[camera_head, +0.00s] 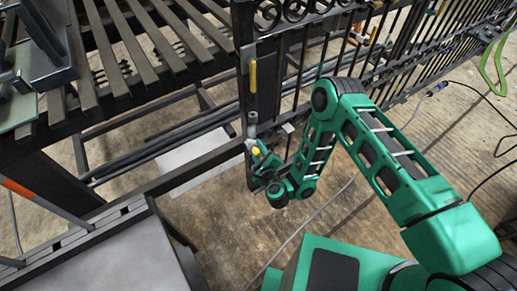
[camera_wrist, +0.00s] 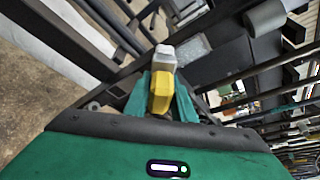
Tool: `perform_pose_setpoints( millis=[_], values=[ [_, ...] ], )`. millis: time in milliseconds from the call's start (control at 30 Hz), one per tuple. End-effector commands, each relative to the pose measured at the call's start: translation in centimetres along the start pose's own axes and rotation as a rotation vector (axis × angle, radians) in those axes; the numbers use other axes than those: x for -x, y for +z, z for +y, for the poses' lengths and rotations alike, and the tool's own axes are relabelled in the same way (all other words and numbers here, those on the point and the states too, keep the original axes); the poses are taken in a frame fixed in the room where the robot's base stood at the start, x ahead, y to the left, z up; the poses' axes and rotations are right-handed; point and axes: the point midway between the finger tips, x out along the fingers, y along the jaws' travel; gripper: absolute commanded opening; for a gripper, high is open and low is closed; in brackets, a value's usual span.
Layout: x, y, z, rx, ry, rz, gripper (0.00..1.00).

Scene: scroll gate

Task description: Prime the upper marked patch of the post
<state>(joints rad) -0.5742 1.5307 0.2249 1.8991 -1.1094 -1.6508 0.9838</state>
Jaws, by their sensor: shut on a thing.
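My gripper (camera_wrist: 160,98) is shut on a yellow-handled tool (camera_wrist: 160,88) with a pale grey tip (camera_wrist: 164,55). In the head view my gripper (camera_head: 263,160) is low beside the dark gate post (camera_head: 264,92), and a bit of the yellow handle shows. In the wrist view the tool's tip points at the dark post, next to a light grey, speckled patch (camera_wrist: 194,47). I cannot tell whether the tip touches it. Whether this patch is the upper marked one is unclear. My gripper and arm hide the lower post in the head view.
A yellow bar (camera_head: 253,75) stands upright on the post's face above my gripper. A grey cylinder (camera_head: 252,118) juts out below it. The scrolled gate (camera_head: 370,50) stretches right. A slatted dark rack (camera_head: 130,45) and a grey-topped bench (camera_head: 115,250) stand left. Cables lie on the floor.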

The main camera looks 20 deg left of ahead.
Motion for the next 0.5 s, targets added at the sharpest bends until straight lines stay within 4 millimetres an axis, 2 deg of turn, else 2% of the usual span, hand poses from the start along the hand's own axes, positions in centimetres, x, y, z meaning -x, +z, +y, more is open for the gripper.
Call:
perform_pose_setpoints(
  millis=[500],
  values=[
    [-0.75, 0.29, 0.15, -0.001, 0.002, 0.001, 0.02]
  ],
)
